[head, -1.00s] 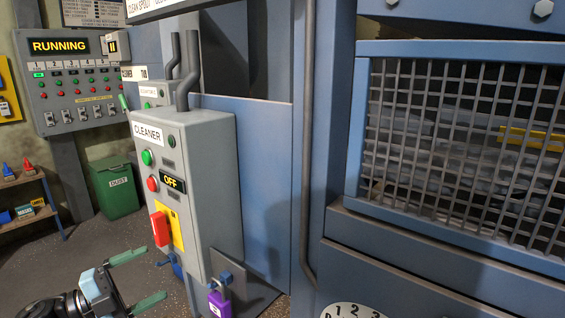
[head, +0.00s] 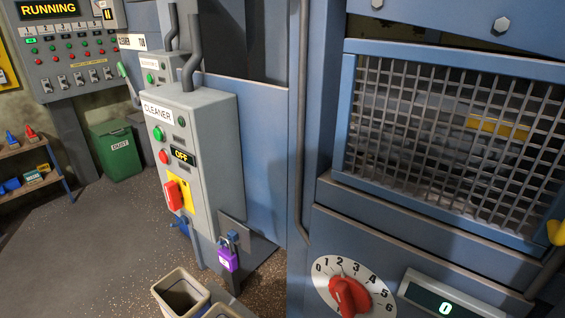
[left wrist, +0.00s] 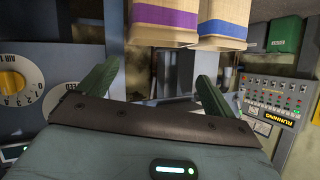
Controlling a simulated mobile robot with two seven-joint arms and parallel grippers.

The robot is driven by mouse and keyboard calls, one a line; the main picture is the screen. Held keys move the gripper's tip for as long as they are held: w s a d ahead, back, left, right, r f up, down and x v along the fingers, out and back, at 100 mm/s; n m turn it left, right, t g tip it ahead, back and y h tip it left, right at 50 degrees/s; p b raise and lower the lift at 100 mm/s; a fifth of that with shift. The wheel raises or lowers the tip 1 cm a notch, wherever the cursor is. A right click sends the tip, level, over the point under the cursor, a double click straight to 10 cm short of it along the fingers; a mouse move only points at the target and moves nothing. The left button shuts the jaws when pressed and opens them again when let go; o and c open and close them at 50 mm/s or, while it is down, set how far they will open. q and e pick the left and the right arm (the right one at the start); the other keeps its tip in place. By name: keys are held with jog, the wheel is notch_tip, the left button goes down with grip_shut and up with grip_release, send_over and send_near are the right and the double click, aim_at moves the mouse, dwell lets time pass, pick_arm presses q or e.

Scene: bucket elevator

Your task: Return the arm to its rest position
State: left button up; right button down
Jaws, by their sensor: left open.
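My left gripper (left wrist: 152,85) shows in the left wrist view with its two green fingers spread wide apart and nothing between them. It is out of the head view. The wrist view is turned over, with the control panel (left wrist: 268,105) appearing upside down at the right. My right gripper is in neither view.
A blue machine housing with a mesh guard (head: 440,140) fills the right. Below it are a red dial knob (head: 349,296) and a display reading 0 (head: 445,308). Open bins (head: 180,295) stand at the bottom. A green DUST bin (head: 116,150) and floor lie left.

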pick_arm(q)
jog(key=s+d+f+n+g+y+p, duration=0.1)
jog(key=s+f+n+g, duration=0.1)
jog(key=s, duration=1.1)
jog(key=shift+s+n+g, duration=0.2)
jog(key=shift+n+g, duration=0.4)
jog(key=shift+g, duration=0.3)
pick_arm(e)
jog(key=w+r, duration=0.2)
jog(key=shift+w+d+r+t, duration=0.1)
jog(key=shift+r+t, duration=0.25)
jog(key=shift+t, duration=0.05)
pick_arm(q)
jog(key=shift+f, duration=0.1)
jog(key=shift+c, duration=0.3)
